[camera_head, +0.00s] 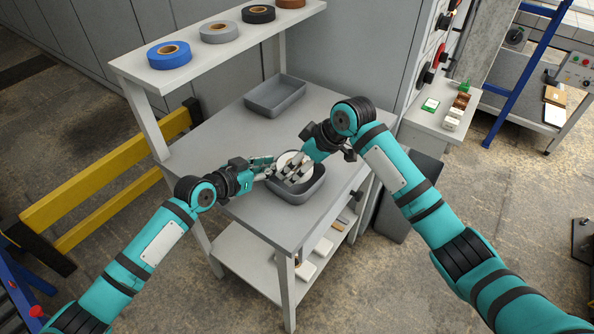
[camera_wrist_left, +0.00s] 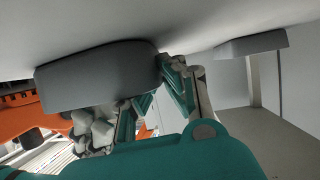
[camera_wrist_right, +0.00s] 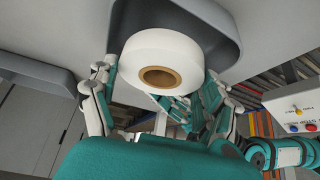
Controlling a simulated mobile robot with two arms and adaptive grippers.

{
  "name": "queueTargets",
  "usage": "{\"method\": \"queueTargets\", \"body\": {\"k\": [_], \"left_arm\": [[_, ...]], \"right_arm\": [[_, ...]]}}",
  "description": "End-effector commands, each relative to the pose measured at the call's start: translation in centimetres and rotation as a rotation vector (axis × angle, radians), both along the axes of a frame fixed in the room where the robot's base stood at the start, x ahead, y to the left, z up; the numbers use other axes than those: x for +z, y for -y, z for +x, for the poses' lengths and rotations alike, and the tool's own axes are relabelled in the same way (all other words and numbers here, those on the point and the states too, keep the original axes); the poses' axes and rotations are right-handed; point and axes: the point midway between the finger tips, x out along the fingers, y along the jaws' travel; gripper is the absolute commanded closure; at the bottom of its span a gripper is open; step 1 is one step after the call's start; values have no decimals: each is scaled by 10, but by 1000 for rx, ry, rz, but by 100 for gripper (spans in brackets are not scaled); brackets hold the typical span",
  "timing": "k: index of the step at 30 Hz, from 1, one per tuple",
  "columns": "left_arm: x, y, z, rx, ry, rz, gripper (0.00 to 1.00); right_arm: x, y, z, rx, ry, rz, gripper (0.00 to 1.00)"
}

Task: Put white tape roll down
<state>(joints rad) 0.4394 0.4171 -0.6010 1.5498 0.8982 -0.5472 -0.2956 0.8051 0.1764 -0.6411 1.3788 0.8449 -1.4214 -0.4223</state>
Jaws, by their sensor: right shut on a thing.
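The white tape roll (camera_head: 287,158) is at the front grey tray (camera_head: 310,191), partly covered by gripper fingers. In the right wrist view the tape roll (camera_wrist_right: 165,46) shows its brown core, with the tray (camera_wrist_right: 218,22) behind it. My right gripper (camera_head: 295,172) is shut on the roll, and its fingers (camera_wrist_right: 155,95) flank it. Whether the roll touches the tray floor cannot be told. My left gripper (camera_head: 269,167) is at the tray's left side, its fingers apart by the tray wall. In the left wrist view the fingers (camera_wrist_left: 155,95) are close to the grey tray (camera_wrist_left: 90,75).
A second grey tray (camera_head: 275,95) stands empty farther back on the table (camera_head: 220,130). A grey cabinet wall stands behind. The table's left part is clear.

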Motion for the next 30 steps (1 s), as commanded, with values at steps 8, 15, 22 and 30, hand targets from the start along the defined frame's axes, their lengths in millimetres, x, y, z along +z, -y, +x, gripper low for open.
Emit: {"method": "queueTargets", "body": {"k": [8,15,22,30], "left_arm": [[0,0,0,0,0,0,100],[0,0,0,0,0,0,100],[0,0,0,0,0,0,100],[0,0,0,0,0,0,100]], "right_arm": [[-37,-1,-1,0,-1,1,59],[-37,-1,0,1,-1,0,59],[-40,0,-1,1,-1,0,10],[-40,0,0,-1,0,0,10]]}}
